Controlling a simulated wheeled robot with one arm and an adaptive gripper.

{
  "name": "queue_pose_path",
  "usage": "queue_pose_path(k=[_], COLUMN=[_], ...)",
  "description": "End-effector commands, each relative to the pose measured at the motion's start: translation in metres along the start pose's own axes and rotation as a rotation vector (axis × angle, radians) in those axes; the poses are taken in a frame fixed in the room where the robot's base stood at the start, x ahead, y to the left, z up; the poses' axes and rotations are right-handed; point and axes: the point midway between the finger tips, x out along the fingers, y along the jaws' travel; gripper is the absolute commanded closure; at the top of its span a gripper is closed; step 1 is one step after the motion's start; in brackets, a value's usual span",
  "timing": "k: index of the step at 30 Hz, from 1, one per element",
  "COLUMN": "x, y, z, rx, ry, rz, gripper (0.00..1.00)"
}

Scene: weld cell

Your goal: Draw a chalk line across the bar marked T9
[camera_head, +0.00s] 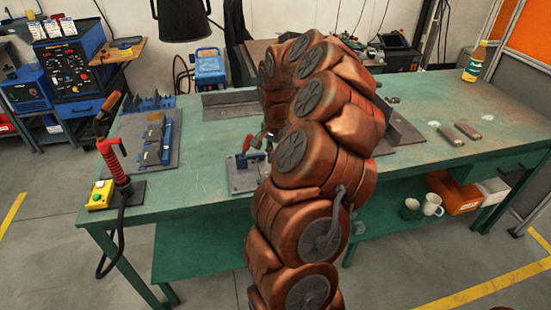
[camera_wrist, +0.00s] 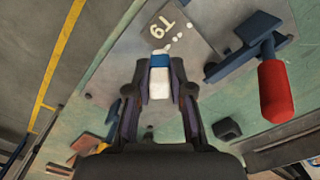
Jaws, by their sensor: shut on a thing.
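In the wrist view, my gripper (camera_wrist: 162,82) is shut on a white chalk stick (camera_wrist: 159,88) with a blue band near its far end. The chalk points at a flat grey metal piece (camera_wrist: 125,45) marked T9 in white, upside down here. Several short white marks lie beside the lettering, just beyond the chalk tip. Whether the tip touches the metal I cannot tell. In the head view my copper-coloured arm hides the gripper and chalk; a grey plate (camera_head: 240,181) with a clamp shows left of the arm on the green bench.
A clamp with a red handle (camera_wrist: 276,92) stands right of the T9 mark in the wrist view. The bench's front right is mostly clear.

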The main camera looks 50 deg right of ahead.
Motion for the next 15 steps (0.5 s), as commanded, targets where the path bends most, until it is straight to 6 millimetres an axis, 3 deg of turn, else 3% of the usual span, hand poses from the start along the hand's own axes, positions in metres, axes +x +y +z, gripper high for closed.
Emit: queue_pose_path(k=[15], x=[-0.043], y=[-0.001], z=[0.000], rx=[0.000], ry=[0.004], rz=[-0.003], gripper=[1.00])
